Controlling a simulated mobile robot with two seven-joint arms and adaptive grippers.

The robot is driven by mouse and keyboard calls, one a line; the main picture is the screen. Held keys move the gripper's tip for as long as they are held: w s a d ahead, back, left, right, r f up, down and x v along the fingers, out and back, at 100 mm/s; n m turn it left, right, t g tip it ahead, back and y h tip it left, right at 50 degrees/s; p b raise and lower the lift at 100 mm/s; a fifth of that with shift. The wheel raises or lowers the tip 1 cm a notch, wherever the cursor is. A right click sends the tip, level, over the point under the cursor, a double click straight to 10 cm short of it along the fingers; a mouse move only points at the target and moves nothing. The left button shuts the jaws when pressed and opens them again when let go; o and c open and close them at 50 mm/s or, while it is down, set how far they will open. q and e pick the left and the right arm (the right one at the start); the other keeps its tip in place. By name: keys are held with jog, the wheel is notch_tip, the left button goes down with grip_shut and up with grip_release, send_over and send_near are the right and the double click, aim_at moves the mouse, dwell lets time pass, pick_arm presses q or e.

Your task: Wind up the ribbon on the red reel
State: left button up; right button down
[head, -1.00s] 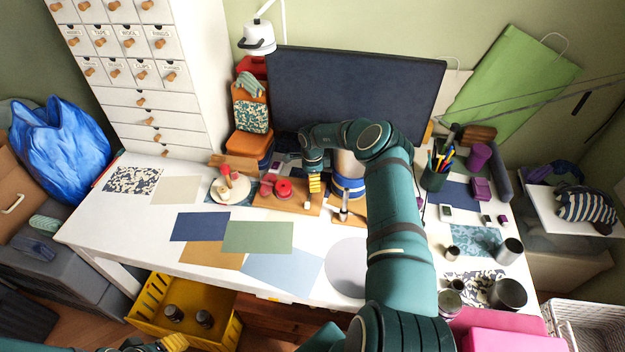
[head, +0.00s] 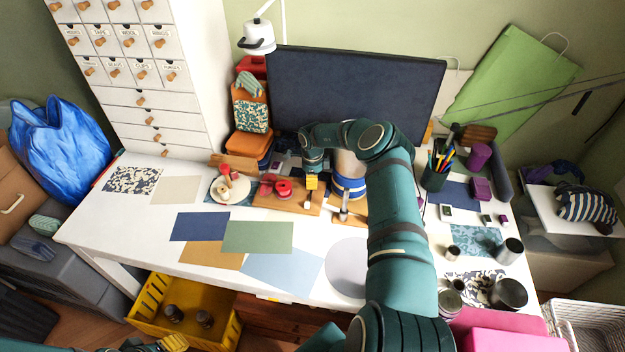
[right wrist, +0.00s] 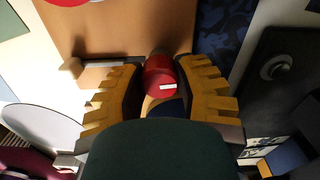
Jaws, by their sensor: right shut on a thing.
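The red reel (head: 284,188) stands on a wooden board (head: 290,207) in the middle of the table; its edge shows at the top left of the right wrist view (right wrist: 68,2). My right gripper (head: 311,184) is just right of the reel, above the board. In the right wrist view its yellow fingers (right wrist: 160,82) are shut on a red knob (right wrist: 161,72) with a white mark. How the knob joins the reel is hidden. A red piece lies left of the reel; I cannot tell whether it is ribbon. My left gripper (head: 172,343) is at the bottom edge, mostly cut off.
A blue-and-white reel (head: 349,184) stands close to the right, partly behind my arm. A round plate (head: 230,196) with red-topped items is on the left. Flat coloured sheets cover the table front.

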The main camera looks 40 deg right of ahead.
jog(key=m, duration=0.6)
jog(key=m+p, duration=0.1)
jog(key=m, duration=0.5)
jog(key=shift+m, duration=0.4)
jog(key=m, duration=0.6)
jog(key=shift+p, duration=0.3)
jog(key=m, duration=0.5)
jog(key=shift+m, duration=0.4)
jog(key=c, duration=0.6)
grip_release()
jog(key=shift+r, duration=0.15)
